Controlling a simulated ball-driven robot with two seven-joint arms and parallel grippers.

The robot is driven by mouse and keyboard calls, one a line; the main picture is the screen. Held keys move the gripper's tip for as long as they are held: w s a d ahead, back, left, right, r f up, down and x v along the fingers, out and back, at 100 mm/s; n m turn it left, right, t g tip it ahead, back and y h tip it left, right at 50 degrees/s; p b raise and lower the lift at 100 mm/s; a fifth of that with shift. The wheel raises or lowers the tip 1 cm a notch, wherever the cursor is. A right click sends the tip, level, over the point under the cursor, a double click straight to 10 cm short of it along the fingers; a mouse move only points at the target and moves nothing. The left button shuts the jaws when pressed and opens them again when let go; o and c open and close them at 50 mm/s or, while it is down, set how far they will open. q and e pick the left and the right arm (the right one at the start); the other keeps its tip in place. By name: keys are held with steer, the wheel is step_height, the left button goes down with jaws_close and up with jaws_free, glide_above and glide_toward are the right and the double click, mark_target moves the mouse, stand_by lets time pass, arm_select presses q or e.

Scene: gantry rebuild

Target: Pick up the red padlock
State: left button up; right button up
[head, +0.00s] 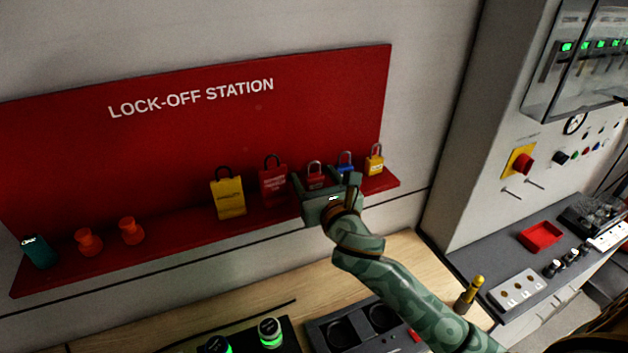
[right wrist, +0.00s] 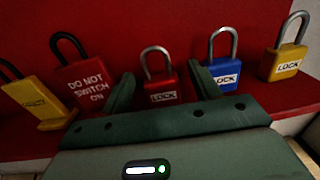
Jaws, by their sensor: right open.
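The red padlock (head: 315,180) stands on the red shelf of the lock-off board, its silver shackle up. In the right wrist view the red padlock (right wrist: 162,88) shows between my two fingers, with a "LOCK" label; its lower part is hidden by my gripper. My right gripper (head: 327,183) is open in front of the padlock, one finger on each side of it. In the right wrist view the right gripper (right wrist: 162,90) holds nothing. Whether the fingers touch the padlock cannot be told. My left gripper is not in view.
A blue padlock (right wrist: 224,76) stands close beside the right finger, with a yellow padlock (right wrist: 287,60) beyond. Orange pieces (head: 131,230) sit further left. The wooden bench (head: 150,310) lies below.

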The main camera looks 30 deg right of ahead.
steer(key=shift+w, duration=0.65)
steer(key=shift+s, duration=0.15)
steer(key=shift+c, duration=0.6)
steer(key=c, duration=1.1)
steer(key=shift+o, duration=0.2)
steer(key=shift+r, duration=0.1)
